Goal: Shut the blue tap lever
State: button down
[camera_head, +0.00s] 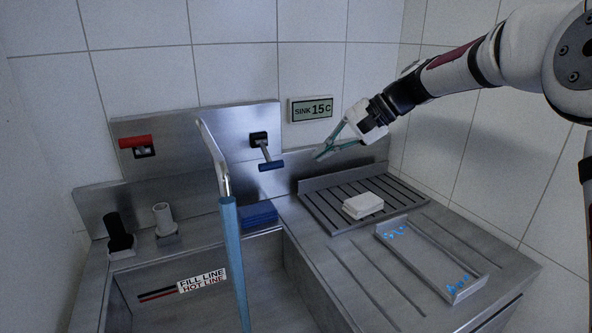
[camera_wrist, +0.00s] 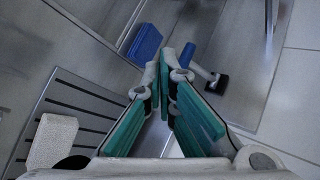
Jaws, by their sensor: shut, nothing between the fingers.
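The blue tap lever (camera_head: 271,165) hangs from a black mount (camera_head: 258,139) on the steel back panel, its metal stem sticking out and slightly down with the blue bar at its end. In the wrist view, the blue bar (camera_wrist: 187,56) is just beyond my fingertips. My gripper (camera_head: 319,155), with teal finger pads, is shut and empty, to the right of the lever and apart from it in the head view. The wrist view shows the gripper's tips (camera_wrist: 164,62) close together. A blue stream (camera_head: 236,260) falls from the spout (camera_head: 214,155) into the sink.
A red lever (camera_head: 136,141) is on the panel's left. A blue block (camera_head: 258,213) lies below the blue lever. A white block (camera_head: 362,205) sits on the slatted rack (camera_head: 318,208). A shallow tray (camera_head: 437,275) and dark and white posts (camera_head: 118,230) stand around the sink.

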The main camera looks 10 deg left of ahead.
aim_at(266, 155)
jog(key=w+a+f+m+y+b, duration=0.25)
jog(key=w+f+y, duration=0.4)
jog(key=w, duration=0.65)
jog(key=s+a+f+h, duration=0.1)
jog(key=s+a+f, duration=0.1)
jog(key=a, duration=0.5)
jog(key=shift+s+h, duration=0.35)
jog(key=shift+s, duration=0.25)
jog(key=shift+s+p, duration=0.1)
jog(key=shift+p, duration=0.25)
